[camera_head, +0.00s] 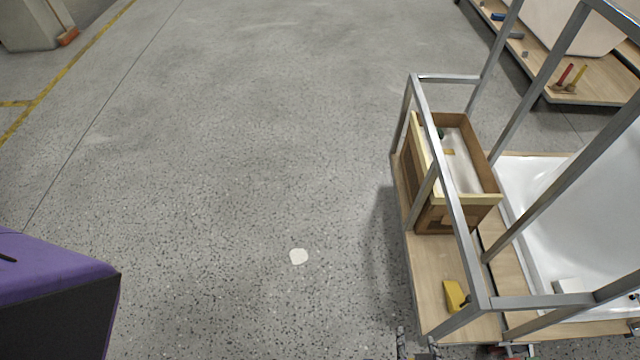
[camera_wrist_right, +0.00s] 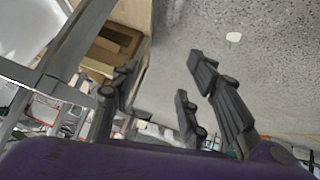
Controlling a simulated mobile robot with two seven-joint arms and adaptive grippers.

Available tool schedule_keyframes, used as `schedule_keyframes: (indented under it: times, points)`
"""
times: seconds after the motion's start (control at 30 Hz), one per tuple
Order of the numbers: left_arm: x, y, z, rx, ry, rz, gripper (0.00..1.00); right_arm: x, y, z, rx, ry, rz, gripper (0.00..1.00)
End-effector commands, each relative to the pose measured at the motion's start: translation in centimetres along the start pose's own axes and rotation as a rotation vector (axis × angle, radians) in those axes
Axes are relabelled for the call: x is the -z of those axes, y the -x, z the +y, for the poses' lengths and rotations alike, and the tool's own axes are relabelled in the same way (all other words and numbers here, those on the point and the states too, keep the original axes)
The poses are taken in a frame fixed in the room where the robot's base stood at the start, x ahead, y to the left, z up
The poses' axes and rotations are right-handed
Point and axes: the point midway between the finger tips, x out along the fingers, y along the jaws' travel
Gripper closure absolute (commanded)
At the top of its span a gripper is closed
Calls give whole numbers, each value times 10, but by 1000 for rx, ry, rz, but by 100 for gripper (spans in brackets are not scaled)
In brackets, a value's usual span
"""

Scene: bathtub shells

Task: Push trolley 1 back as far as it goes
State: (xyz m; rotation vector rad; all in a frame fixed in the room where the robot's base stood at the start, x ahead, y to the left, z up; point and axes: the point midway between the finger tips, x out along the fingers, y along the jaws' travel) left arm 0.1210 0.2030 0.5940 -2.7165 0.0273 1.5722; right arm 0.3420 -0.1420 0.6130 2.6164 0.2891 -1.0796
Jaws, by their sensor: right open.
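A trolley (camera_head: 423,275) with a grey metal frame and a wooden deck stands at the right in the head view. It carries a white bathtub shell (camera_head: 540,190) and an open wooden box (camera_head: 482,198). I see no number, so I cannot tell if it is trolley 1. My right gripper (camera_head: 416,345) shows only slightly at the bottom edge, by the trolley's near end. In the right wrist view my right gripper (camera_wrist_right: 160,78) is open, with nothing visible between its fingers. The frame (camera_wrist_right: 68,88) shows at the left there; contact cannot be told. My left gripper is out of view.
A second wooden deck (camera_head: 590,82) with tools and a pale shell stands at the top right. A yellow object (camera_head: 455,296) lies on the near trolley's deck. The speckled grey floor (camera_head: 240,150) left of it is clear, except for a white spot (camera_head: 299,256).

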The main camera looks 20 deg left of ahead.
Motion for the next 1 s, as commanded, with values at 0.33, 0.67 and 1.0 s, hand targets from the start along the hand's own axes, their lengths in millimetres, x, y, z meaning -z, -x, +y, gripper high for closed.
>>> schedule_keyframes:
  times: [0.33,0.67,1.0]
  points:
    - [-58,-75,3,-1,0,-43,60,98,-176,26,-342,656,59,58]
    - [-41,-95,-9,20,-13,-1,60,198,-167,90,-912,975,63,58]
    - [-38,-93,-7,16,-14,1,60,218,-175,117,-973,988,60,58]
